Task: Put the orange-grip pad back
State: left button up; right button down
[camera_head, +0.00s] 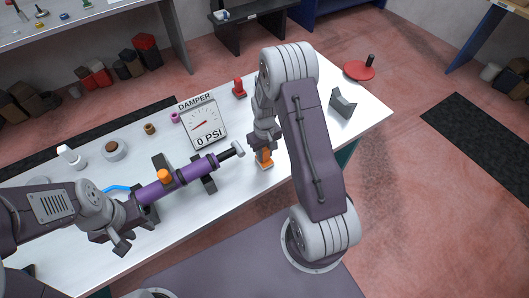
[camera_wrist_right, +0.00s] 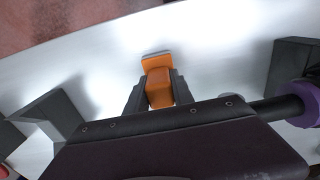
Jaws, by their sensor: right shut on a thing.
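The orange-grip pad (camera_wrist_right: 155,66) is between the fingers of my right gripper (camera_wrist_right: 158,97), which is shut on its orange grip. In the head view the pad (camera_head: 265,163) shows at the front part of the white table, right of the purple damper (camera_head: 185,178). The pad is low over or on the table top; I cannot tell whether it touches. My left gripper (camera_head: 126,218) is at the left end of the damper, and its fingers are partly hidden, so its opening is unclear.
The damper rests on dark stands (camera_head: 207,184). A gauge sign (camera_head: 203,122) reading 0 PSI stands behind it. The table's right end is mostly clear.

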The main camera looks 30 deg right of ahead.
jog(key=shift+f, duration=0.25)
jog(key=c, duration=1.1)
grip_release()
jog(key=shift+r, duration=0.1)
jog(key=r, duration=0.6)
jog(key=r+b, duration=0.1)
jog(key=r, duration=0.2)
jog(key=shift+s+d+r, duration=0.1)
jog(key=shift+d+r, duration=0.15)
jog(key=shift+r, duration=0.05)
jog(key=s+a+r, duration=0.1)
jog(key=s+a, duration=0.3)
jog(key=s, duration=0.2)
jog(key=s+a+r+m+t, duration=0.1)
jog(key=s+a, duration=0.3)
jog(key=s, duration=0.2)
jog(key=shift+s+r, duration=0.3)
